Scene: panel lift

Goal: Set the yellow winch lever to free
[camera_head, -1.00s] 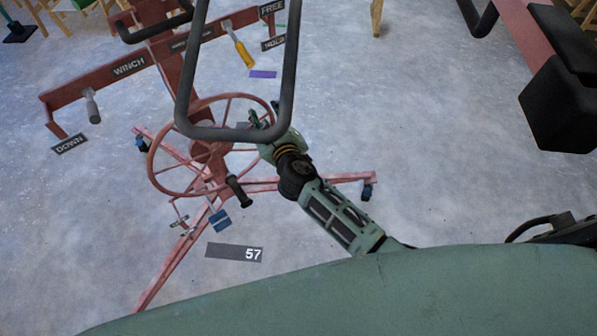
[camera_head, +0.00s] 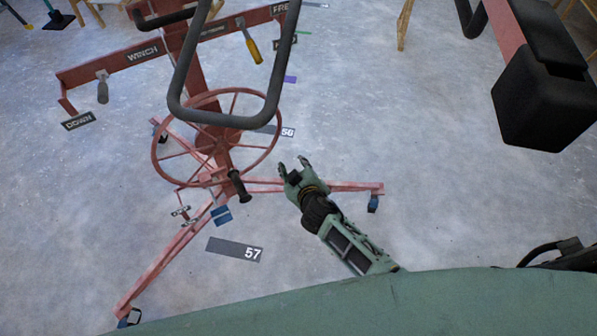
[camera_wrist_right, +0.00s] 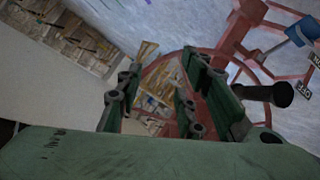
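The yellow winch lever (camera_head: 251,47) hangs from the right part of the red crossbar in the head view, below the partly cut-off FREE sign (camera_head: 281,8). A HOLD-side plate (camera_head: 285,43) is mostly hidden behind the black loop handle. My right gripper (camera_head: 293,164) is open and empty, right of the red handwheel (camera_head: 217,138) and well below the lever. In the right wrist view its fingers (camera_wrist_right: 165,95) are spread, with the red wheel rim behind them. My left gripper is not in view.
The red winch stand has a grey lever (camera_head: 102,88) at left beside a DOWN plate (camera_head: 78,121). A black loop handle (camera_head: 225,120) crosses above the wheel. A black block (camera_head: 545,100) is at upper right. The floor between is clear.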

